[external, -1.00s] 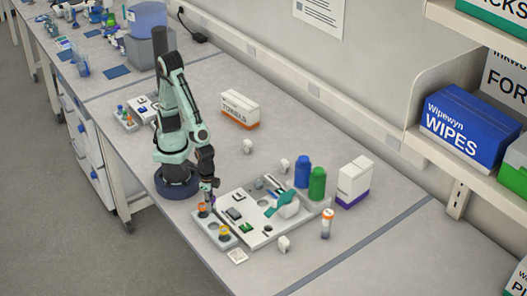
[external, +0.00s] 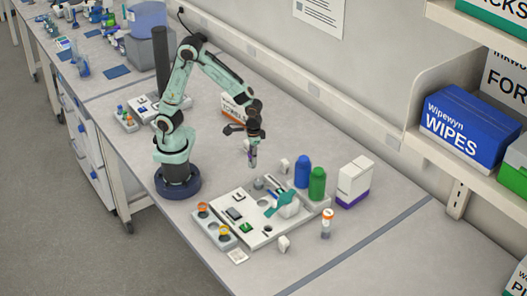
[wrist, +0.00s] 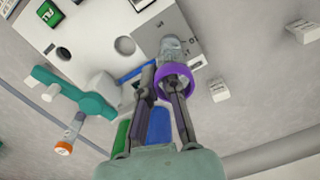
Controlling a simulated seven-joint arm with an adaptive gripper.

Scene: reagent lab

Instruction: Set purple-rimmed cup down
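The purple-rimmed cup (wrist: 174,84) is between the two fingers of my gripper (wrist: 171,78) in the wrist view. It has a clear greyish body and a purple ring, and the fingers are closed on its sides. In the external view my gripper (external: 252,158) hangs above the bench, behind the white board (external: 236,201), with a small spot of purple at its tip. The cup appears to be held in the air. The board shows a round hole (wrist: 124,46) and a teal piece on its right part.
Blue (external: 302,171) and green (external: 317,184) bottles, a white-purple box (external: 355,184) and an orange-capped vial (external: 327,223) stand to the right. A towel box (external: 234,108) stands behind the arm.

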